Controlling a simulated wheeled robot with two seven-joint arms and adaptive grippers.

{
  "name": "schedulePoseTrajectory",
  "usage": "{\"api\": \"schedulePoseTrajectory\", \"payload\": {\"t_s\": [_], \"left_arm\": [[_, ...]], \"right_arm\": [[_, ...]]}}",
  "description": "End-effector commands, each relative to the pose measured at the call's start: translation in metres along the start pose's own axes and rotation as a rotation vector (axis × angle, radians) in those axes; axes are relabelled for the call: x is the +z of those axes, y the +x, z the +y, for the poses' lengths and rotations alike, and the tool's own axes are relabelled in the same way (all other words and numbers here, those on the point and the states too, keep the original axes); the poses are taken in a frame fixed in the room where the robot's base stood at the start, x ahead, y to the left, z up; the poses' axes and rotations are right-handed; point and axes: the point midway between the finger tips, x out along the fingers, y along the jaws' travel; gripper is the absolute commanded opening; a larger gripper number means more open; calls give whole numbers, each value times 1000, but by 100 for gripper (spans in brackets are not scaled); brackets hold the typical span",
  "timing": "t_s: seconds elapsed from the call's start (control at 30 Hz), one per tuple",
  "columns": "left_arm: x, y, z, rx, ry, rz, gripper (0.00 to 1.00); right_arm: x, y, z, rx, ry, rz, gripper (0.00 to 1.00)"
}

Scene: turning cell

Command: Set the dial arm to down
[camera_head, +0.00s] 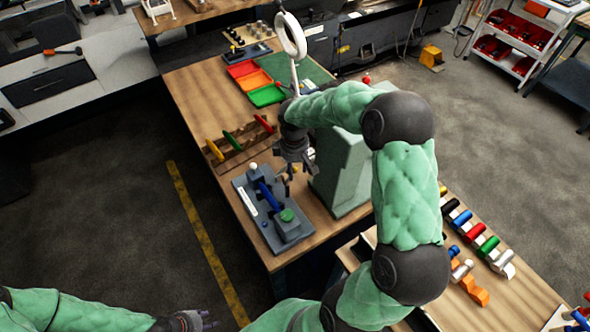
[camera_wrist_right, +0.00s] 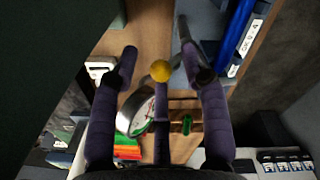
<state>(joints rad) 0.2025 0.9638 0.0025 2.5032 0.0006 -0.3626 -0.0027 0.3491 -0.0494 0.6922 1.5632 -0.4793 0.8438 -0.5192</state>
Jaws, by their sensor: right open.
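My right gripper (camera_head: 287,180) hangs over the bench, beside the grey-green box (camera_head: 340,178) and above the back of a grey fixture with a blue lever. In the right wrist view its fingers (camera_wrist_right: 160,58) are spread apart. A yellow ball knob (camera_wrist_right: 160,71) shows between them, and I cannot tell whether anything touches it. A round gauge with a white face (camera_wrist_right: 138,114) is partly hidden behind the fingers. I cannot make out the dial arm's shape or its setting. My left gripper (camera_head: 195,320) is low at the bottom left, away from the bench; its opening is unclear.
The grey fixture (camera_head: 246,207) stands near the bench's front edge. A wooden rack (camera_head: 232,160) with coloured handles and red, orange and green trays (camera_head: 265,95) lie behind. A second bench (camera_head: 520,290) with several coloured handles is at right. Floor at left is clear.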

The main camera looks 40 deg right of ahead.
Motion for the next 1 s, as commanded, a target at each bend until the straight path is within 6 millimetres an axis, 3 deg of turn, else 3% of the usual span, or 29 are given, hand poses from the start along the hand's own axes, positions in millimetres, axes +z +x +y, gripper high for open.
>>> {"api": "schedulePoseTrajectory", "payload": {"t_s": [0.2, 0.47, 0.5, 0.67, 1.0], "left_arm": [[0, 0, 0, 0, 0, 0, 40], [0, 0, 0, 0, 0, 0, 40], [0, 0, 0, 0, 0, 0, 40], [0, 0, 0, 0, 0, 0, 40], [0, 3, -1, 0, 0, 0, 40]], "right_arm": [[0, 15, 0, 0, 0, 1, 46], [0, 16, 0, 1, 0, 1, 46], [0, 16, 0, 1, 0, 1, 43], [0, 16, 0, 1, 0, 1, 0], [2, 16, 5, 14, 1, -7, 0]]}}
